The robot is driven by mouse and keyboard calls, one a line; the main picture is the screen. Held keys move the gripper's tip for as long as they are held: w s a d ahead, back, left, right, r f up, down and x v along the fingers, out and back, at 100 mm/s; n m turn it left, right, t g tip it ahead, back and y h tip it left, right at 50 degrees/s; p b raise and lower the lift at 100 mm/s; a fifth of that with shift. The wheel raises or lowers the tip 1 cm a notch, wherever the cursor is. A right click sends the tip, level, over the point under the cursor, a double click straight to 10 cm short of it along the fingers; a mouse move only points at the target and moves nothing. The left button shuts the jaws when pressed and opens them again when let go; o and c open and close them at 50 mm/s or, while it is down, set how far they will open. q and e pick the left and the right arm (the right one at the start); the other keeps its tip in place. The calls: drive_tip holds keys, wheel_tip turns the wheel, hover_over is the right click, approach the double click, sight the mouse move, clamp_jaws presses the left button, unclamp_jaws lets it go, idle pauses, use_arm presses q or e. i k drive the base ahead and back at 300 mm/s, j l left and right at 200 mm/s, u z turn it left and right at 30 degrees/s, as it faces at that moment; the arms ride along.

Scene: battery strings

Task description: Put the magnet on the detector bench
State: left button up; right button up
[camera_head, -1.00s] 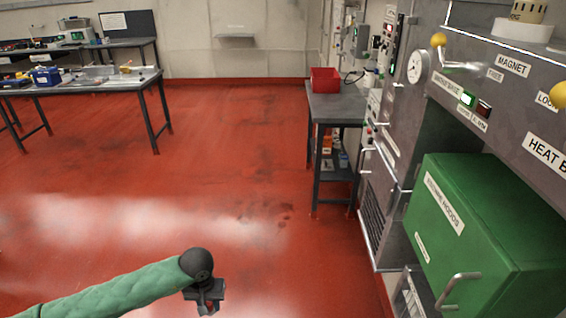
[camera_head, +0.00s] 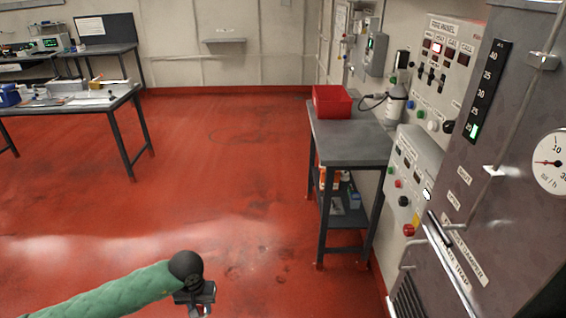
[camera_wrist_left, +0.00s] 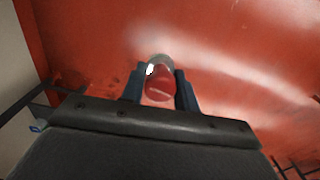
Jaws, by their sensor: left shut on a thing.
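My left gripper (camera_head: 194,296) is over the open floor at the bottom of the head view. In the left wrist view the left gripper (camera_wrist_left: 160,98) is shut on a small red piece with a silvery end, which looks like the magnet (camera_wrist_left: 160,84). Its lower part is hidden behind the gripper body. A dark-topped bench (camera_head: 352,149) with a lower shelf stands at the right wall. A long table (camera_head: 62,110) stands at the left. No label shows which one is the detector bench. My right gripper is out of view.
A red bin (camera_head: 332,101) and a grey bottle (camera_head: 395,104) stand on the right bench. A grey machine (camera_head: 480,150) with a round gauge fills the right side. Another bench (camera_head: 105,49) is at the back left. The red floor between is clear.

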sight(342, 124)
drive_tip(key=i+z, duration=0.1)
drive_tip(key=i, duration=0.7)
drive_tip(key=i+j+z, duration=0.15)
drive_tip(key=i, duration=0.6)
